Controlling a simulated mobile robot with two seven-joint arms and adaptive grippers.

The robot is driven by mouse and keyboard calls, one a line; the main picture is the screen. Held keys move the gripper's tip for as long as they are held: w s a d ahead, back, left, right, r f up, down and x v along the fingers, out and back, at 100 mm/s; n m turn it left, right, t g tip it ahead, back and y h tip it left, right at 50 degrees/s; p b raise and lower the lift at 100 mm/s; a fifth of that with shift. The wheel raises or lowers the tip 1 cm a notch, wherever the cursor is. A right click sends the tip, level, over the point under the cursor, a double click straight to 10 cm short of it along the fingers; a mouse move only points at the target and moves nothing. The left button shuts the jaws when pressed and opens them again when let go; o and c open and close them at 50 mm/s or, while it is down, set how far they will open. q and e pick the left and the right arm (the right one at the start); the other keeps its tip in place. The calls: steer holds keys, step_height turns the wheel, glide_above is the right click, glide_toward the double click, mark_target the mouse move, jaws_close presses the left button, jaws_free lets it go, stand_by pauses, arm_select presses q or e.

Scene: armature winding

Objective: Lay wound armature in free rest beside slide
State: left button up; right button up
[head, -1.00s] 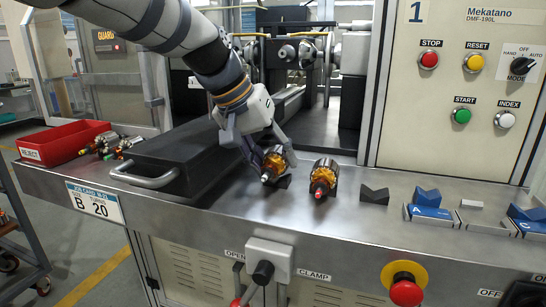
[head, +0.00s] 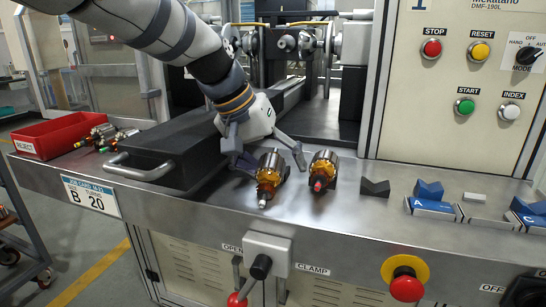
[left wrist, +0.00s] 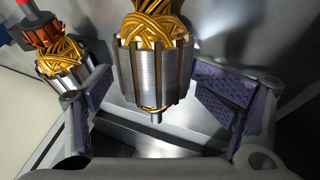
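An armature with copper windings and a ribbed steel core (head: 269,174) sits at the bench's front, right of the black block with a handle (head: 165,150). Its silver shaft end points toward the front edge; what bears it from below is hidden. My left gripper (head: 268,156) is over it with fingers spread. In the left wrist view the armature (left wrist: 156,72) lies between the two purple pads, with gaps on both sides. A second armature with a red tip (head: 323,171) is just to the right; it also shows in the left wrist view (left wrist: 62,60). My right gripper is not in view.
An empty black V rest (head: 375,190) stands right of the armatures. Blue rests marked A (head: 430,207) and C (head: 528,219) are farther right. A red reject bin (head: 60,134) and loose parts (head: 104,136) lie left. Control knobs line the front panel.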

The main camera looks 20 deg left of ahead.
arm_select(q)
steer(key=shift+r, duration=0.45)
steer(key=shift+a+r, duration=0.1)
steer(key=shift+r, duration=0.35)
step_height(320, 180, up, 9)
steer(key=shift+r, duration=0.1)
